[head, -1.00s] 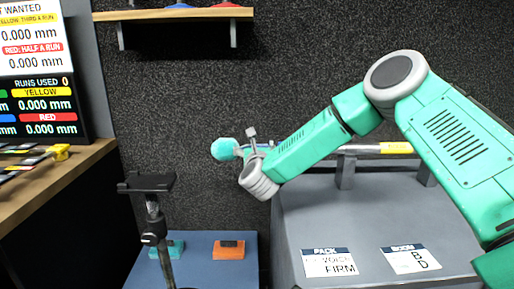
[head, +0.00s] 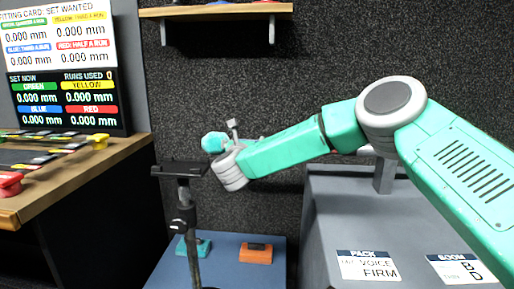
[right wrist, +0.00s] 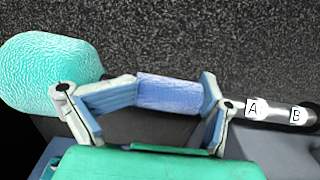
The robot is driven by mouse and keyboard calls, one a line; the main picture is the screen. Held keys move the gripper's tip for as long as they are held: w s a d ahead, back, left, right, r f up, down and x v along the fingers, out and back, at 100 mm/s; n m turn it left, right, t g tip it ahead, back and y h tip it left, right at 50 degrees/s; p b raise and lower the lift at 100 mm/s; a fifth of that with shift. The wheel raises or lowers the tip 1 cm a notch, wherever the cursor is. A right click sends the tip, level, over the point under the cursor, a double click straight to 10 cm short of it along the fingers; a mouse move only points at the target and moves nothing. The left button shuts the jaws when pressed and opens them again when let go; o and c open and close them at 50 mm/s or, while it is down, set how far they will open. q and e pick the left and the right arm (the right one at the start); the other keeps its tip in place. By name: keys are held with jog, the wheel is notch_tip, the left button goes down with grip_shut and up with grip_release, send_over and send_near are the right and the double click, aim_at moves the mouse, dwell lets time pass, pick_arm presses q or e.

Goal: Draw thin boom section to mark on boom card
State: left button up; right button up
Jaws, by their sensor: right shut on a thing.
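My right gripper (head: 230,142) is shut around the blue textured sleeve (right wrist: 170,92) of the boom, with a finger toward each end of it in the right wrist view. A rounded teal foam head (right wrist: 48,72) sits at the boom's left end; it also shows in the head view (head: 213,142). The metallic thin section (right wrist: 275,111) runs right from the gripper, with marks A and B showing. The boom card (head: 462,268) lies on the grey case and shows B, with D below. My right arm hides most of the boom in the head view. My left gripper is out of view.
A black stand (head: 180,170) rises in front, near the gripper. The grey case (head: 330,215) carries a pole support (head: 384,176) and the pack card (head: 368,265). A blue surface holds an orange block (head: 255,253) and a teal block (head: 195,247). A wooden counter is at left.

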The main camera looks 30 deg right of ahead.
jog(key=shift+s+d, duration=0.1)
jog(key=shift+d, duration=0.1)
jog(key=o, duration=1)
jog(key=shift+s+a+f, duration=0.15)
jog(key=shift+s+a, duration=0.25)
jog(key=shift+s, duration=0.05)
jog(key=v, duration=1.1)
jog(key=shift+d, duration=0.15)
